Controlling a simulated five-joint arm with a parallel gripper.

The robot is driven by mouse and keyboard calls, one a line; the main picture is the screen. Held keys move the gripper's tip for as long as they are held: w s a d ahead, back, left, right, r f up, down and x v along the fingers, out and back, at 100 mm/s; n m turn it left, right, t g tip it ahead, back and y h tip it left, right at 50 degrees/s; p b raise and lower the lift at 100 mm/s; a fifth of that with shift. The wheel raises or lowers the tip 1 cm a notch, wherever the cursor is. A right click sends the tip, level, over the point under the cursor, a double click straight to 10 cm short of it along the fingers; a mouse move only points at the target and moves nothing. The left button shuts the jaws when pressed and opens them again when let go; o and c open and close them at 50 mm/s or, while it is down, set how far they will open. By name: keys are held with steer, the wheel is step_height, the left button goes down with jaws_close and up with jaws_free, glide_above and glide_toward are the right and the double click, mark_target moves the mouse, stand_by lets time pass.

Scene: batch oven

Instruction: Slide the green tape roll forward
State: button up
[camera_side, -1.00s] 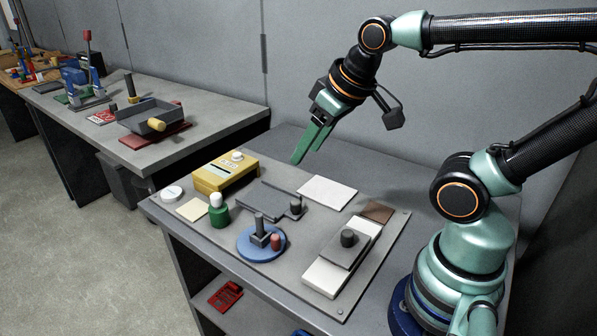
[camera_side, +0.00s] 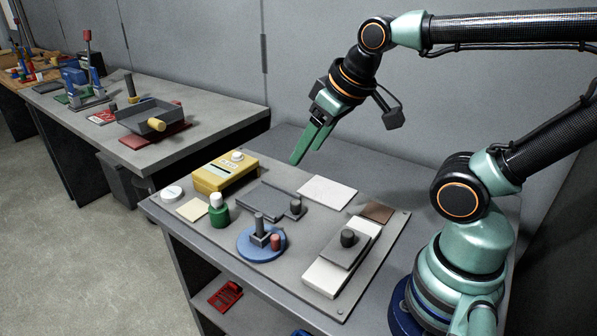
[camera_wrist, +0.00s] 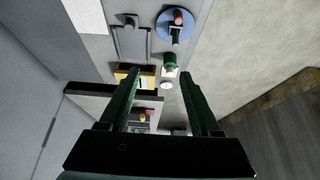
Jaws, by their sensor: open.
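A short green cylinder (camera_side: 219,218) with a white knob on top stands upright near the front left of the grey board. It is the only green roll-like thing I see on the board. It also shows in the wrist view (camera_wrist: 170,59), beyond the fingertips. My gripper (camera_side: 306,157) hangs above the back of the board, well apart from the green cylinder. Its two green fingers point down and hold nothing. In the wrist view the fingers (camera_wrist: 161,76) are spread apart.
A yellow box (camera_side: 226,173) stands behind the green cylinder. A blue disc (camera_side: 246,252) with posts is to its right, and a cream square (camera_side: 193,209) to its left. A dark grey plate (camera_side: 270,202) lies behind. A white round piece (camera_side: 172,193) sits at the left corner.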

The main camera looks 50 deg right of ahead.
steer(key=w+r+g, duration=0.2)
steer(key=w+r, duration=0.1)
steer(key=w, duration=0.4)
steer(key=n+g, duration=0.3)
steer(key=g, duration=0.1)
glide_above(216, 195)
step_height(216, 195, down, 10)
step_height(216, 195, down, 12)
steer(key=shift+w+r, duration=0.1)
steer(key=shift+r, duration=0.1)
jaws_close()
steer(key=shift+r, duration=0.1)
stand_by(0.8)
